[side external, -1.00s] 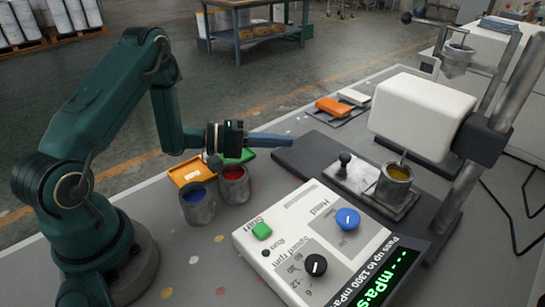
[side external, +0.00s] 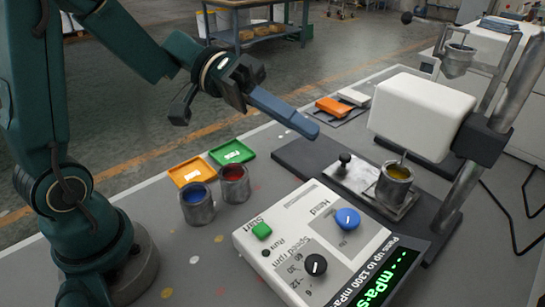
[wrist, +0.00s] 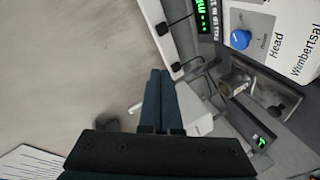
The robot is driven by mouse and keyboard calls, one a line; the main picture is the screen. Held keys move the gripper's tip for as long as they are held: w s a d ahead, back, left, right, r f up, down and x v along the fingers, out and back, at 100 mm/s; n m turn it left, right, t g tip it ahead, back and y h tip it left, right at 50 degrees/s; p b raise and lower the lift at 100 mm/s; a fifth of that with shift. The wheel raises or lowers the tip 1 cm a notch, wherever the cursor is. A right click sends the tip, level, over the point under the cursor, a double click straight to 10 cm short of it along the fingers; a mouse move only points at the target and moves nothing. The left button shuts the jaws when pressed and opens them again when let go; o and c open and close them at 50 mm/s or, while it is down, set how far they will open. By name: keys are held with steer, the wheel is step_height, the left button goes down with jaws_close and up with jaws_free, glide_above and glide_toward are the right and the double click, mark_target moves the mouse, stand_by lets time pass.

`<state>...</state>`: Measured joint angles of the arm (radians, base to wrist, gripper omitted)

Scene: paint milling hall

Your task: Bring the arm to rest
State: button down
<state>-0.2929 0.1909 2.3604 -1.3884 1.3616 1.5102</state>
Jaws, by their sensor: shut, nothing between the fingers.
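My gripper (side external: 312,130) is raised above the table in the side external view, left of the white viscometer head (side external: 422,108). Its blue-grey fingers are together and hold nothing, pointing down to the right. In the wrist view my shut gripper (wrist: 160,75) shows at the centre, with blurred floor to its left. My fingers touch nothing that I can see.
Pots of blue paint (side external: 197,204) and red paint (side external: 234,184) stand by the orange tray (side external: 190,168) and green tray (side external: 232,152). The control panel (side external: 310,245) lies in front. A pot of yellow paint (side external: 394,187) sits beneath the head. Open floor lies behind the table.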

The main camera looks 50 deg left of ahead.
steer(key=s+d+f+m+g+y, duration=0.1)
steer(key=s+f+m+g+y, duration=0.15)
steer(key=s+y, duration=0.6)
steer(key=s+a+f+n+t+y, duration=0.1)
steer(key=a+n+t+y, duration=0.1)
steer(key=a, duration=0.3)
steer(key=s+a+f+n+t+y, duration=0.1)
steer(key=s+a+n+t+y, duration=0.1)
steer(key=a, duration=0.4)
steer(key=shift+f+n+y, duration=0.4)
steer(key=shift+n+y, duration=0.45)
